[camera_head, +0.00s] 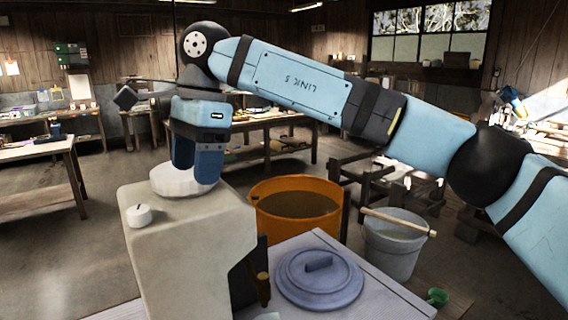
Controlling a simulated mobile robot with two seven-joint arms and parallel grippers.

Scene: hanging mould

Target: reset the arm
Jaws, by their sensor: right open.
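My right arm reaches in from the right across the upper half of the view. My right gripper (197,172) points down, open, with its blue fingers at the round white piece (172,181) on top of a beige block-shaped body (190,240). The fingers overlap the white piece in the picture; I cannot tell whether they touch it. A small white knob (139,215) sits on the same body, left of the gripper. My left gripper is not in view.
An orange tub (265,222) of brown contents stands behind the beige body. A grey bucket (393,258) with a wooden stick across it stands to the right. A blue-grey lid (319,283) lies on the near table (385,297). Workbenches line the back; the left floor is open.

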